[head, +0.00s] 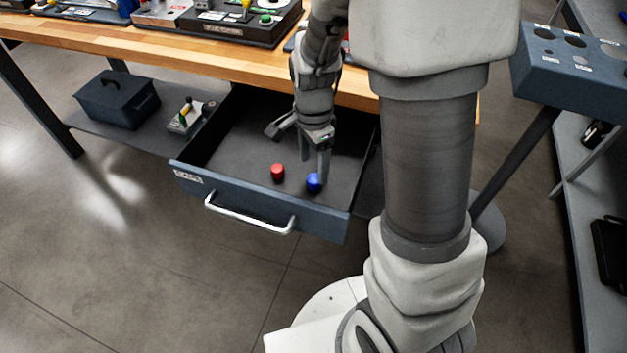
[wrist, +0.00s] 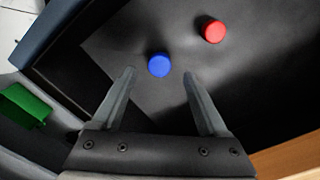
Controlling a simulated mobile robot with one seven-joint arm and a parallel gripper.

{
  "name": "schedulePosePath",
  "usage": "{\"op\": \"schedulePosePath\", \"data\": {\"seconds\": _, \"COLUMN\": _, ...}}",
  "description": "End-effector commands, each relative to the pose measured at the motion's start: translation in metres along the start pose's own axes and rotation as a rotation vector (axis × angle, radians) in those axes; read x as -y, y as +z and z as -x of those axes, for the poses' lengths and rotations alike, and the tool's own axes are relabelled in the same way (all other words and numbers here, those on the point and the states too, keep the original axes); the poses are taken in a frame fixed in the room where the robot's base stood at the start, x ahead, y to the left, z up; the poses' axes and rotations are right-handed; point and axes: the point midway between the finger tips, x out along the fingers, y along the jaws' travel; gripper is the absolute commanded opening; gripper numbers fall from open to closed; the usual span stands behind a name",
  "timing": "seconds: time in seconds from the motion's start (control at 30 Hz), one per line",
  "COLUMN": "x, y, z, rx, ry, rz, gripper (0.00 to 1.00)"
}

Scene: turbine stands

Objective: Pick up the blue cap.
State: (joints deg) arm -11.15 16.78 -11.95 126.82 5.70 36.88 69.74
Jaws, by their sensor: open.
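The blue cap (head: 313,182) lies on the dark floor of the open drawer (head: 262,204), near its front right part. In the wrist view the blue cap (wrist: 159,65) sits ahead of the fingertips, roughly midway across the gap between them. My gripper (head: 299,147) is open and empty, reaching down into the drawer, with one finger close behind the blue cap in the head view. Both fingers of my gripper (wrist: 160,75) show in the wrist view, apart from each other. I cannot tell the exact height of the fingertips above the drawer floor.
A red cap (head: 278,172) lies left of the blue cap; it also shows in the wrist view (wrist: 214,31). The drawer walls surround both caps. The wooden tabletop (head: 213,62) overhangs the drawer's back. A dark blue box (head: 117,99) stands on the shelf at left.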

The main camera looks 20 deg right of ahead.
Motion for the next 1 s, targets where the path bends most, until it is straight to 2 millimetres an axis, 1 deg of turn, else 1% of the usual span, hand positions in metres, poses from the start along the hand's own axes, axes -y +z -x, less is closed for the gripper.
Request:
{"op": "schedulePosePath", "data": {"seconds": 0.13, "x": -0.001, "y": -0.001, "z": -0.014, "rx": 0.001, "ry": 0.002, "rz": -0.001, "gripper": 0.77}}
{"op": "schedulePosePath", "data": {"seconds": 0.3, "x": -0.001, "y": -0.003, "z": -0.041, "rx": 0.001, "ry": 0.003, "rz": -0.001, "gripper": 0.77}}
{"op": "schedulePosePath", "data": {"seconds": 0.37, "x": -0.001, "y": -0.003, "z": -0.048, "rx": 0.001, "ry": 0.003, "rz": 0.000, "gripper": 0.77}}
{"op": "schedulePosePath", "data": {"seconds": 0.43, "x": -0.001, "y": -0.003, "z": -0.052, "rx": 0.000, "ry": 0.000, "rz": 0.000, "gripper": 0.77}}
{"op": "schedulePosePath", "data": {"seconds": 0.63, "x": 0.000, "y": -0.003, "z": -0.051, "rx": 0.000, "ry": -0.001, "rz": 0.000, "gripper": 0.77}}
{"op": "schedulePosePath", "data": {"seconds": 0.77, "x": 0.000, "y": -0.003, "z": -0.051, "rx": 0.000, "ry": 0.000, "rz": 0.000, "gripper": 0.53}}
{"op": "schedulePosePath", "data": {"seconds": 0.8, "x": 0.000, "y": -0.003, "z": -0.051, "rx": 0.000, "ry": 0.000, "rz": 0.000, "gripper": 0.46}}
{"op": "schedulePosePath", "data": {"seconds": 0.87, "x": 0.000, "y": -0.003, "z": -0.051, "rx": 0.000, "ry": 0.000, "rz": 0.000, "gripper": 0.35}}
{"op": "schedulePosePath", "data": {"seconds": 0.9, "x": 0.000, "y": -0.003, "z": -0.051, "rx": 0.000, "ry": 0.000, "rz": 0.000, "gripper": 0.28}}
{"op": "schedulePosePath", "data": {"seconds": 0.97, "x": 0.000, "y": -0.003, "z": -0.051, "rx": 0.000, "ry": 0.000, "rz": 0.000, "gripper": 0.17}}
{"op": "schedulePosePath", "data": {"seconds": 1.0, "x": 0.000, "y": -0.003, "z": -0.051, "rx": 0.000, "ry": 0.000, "rz": 0.000, "gripper": 0.10}}
